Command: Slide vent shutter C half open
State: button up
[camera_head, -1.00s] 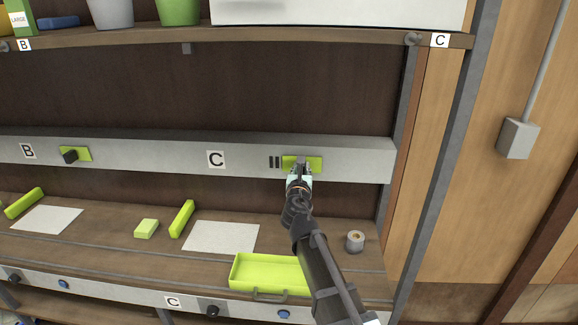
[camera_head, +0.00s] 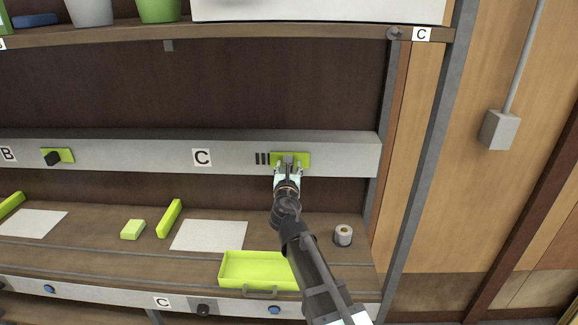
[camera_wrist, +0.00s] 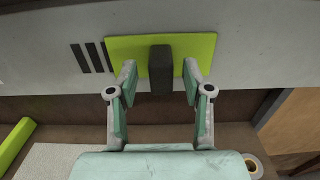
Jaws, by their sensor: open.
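Vent shutter C is a lime-green plate (camera_head: 303,160) on the grey beam, right of the C label (camera_head: 202,157). In the wrist view the plate (camera_wrist: 208,48) carries a dark upright knob (camera_wrist: 161,70). Dark vent slots (camera_wrist: 80,58) show to the left of the plate, the rightmost close to its edge. My gripper (camera_wrist: 160,78) is open, with one finger on each side of the knob and a visible gap on both sides. In the head view my gripper (camera_head: 288,168) is in front of the plate and hides part of it.
Shutter B (camera_head: 58,156) has its own dark knob farther left on the beam. Below, the bench holds a lime tray (camera_head: 226,270), a white sheet (camera_head: 209,235), green blocks (camera_head: 133,229) and a grey roll (camera_head: 343,236). A post bounds the right side.

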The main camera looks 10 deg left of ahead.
jog(key=s+d, duration=0.1)
jog(key=s, duration=0.9)
jog(key=shift+d, duration=0.2)
jog(key=shift+a, duration=0.1)
